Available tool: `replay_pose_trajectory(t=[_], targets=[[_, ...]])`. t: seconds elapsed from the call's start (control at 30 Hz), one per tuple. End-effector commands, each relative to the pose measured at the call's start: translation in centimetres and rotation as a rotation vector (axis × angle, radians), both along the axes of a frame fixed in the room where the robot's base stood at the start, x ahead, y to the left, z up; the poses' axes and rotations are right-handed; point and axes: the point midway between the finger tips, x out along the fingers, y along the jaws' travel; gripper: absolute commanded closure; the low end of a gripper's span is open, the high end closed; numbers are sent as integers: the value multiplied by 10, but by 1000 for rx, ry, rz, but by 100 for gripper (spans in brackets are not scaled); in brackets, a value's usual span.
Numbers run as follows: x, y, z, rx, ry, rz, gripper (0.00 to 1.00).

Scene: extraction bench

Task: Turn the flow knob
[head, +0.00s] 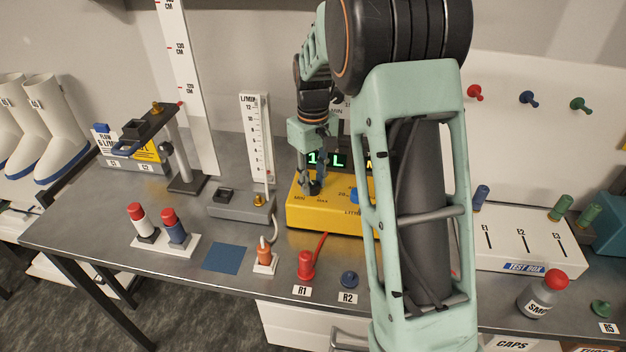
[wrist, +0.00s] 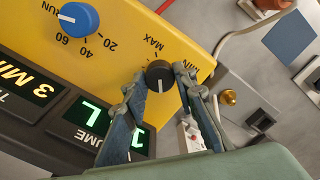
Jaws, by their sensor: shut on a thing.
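The flow knob is a black knob (wrist: 159,76) with a white pointer line, set on the yellow pump box (head: 300,212) between MIN and MAX marks. In the wrist view its pointer line points down in the picture, away from the lettering. My gripper (wrist: 160,82) has its fingers on either side of the knob and is shut on it.
A blue knob (wrist: 78,19) with RUN and number marks sits on the same box. A green-lit display (wrist: 90,116) stands behind. A flow meter (head: 257,140) is left of the box.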

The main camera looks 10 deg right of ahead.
Motion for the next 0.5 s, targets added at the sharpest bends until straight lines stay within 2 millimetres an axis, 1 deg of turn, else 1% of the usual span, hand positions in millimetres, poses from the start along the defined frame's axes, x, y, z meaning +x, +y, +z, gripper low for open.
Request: replay_pose_trajectory(t=[0.5], targets=[[0, 0, 1, 0, -1, -334, 99]])
